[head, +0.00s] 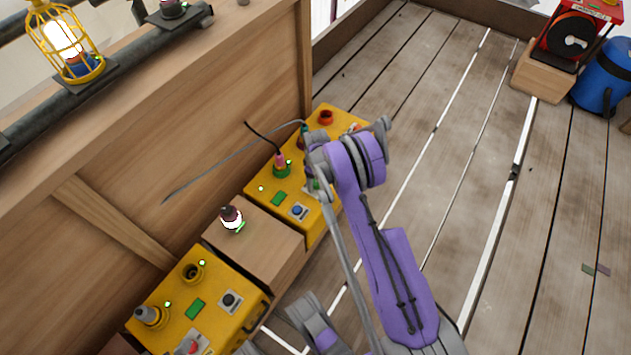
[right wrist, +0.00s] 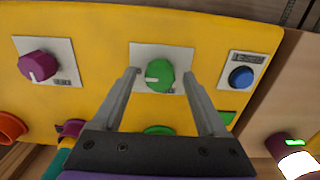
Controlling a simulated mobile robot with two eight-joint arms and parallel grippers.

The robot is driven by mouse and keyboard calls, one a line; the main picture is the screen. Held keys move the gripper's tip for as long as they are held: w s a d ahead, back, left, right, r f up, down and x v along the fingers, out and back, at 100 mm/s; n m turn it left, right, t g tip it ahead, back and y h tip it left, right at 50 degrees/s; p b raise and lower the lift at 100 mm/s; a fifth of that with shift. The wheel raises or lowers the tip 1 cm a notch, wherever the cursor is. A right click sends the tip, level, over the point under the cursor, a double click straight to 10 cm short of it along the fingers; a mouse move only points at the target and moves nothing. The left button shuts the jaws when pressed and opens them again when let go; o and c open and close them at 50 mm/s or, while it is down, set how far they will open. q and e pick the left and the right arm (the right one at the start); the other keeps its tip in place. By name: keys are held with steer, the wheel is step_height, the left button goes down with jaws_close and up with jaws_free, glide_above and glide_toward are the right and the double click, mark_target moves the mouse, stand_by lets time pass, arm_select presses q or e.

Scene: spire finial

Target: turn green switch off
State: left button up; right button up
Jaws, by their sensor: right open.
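The green switch (right wrist: 158,78) is a round knob on a white plate on the yellow box (right wrist: 95,95) in the right wrist view. A white mark on the knob points left. My right gripper (right wrist: 162,73) is open, with one finger on each side of the green knob. I cannot tell whether the fingers touch it. In the head view the yellow box (head: 257,190) stands by the wooden wall, and my purple right arm reaches over its right part, hiding the green switch. My left gripper is not in view.
A purple knob (right wrist: 37,66) and a blue button (right wrist: 241,77) flank the green switch. A wooden block (head: 262,238) with a lit lamp (head: 231,218) and another yellow box (head: 225,285) stand nearer. Plank floor at right is mostly clear.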

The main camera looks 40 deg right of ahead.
steer(key=shift+f, duration=0.1)
jaws_close()
stand_by(0.4)
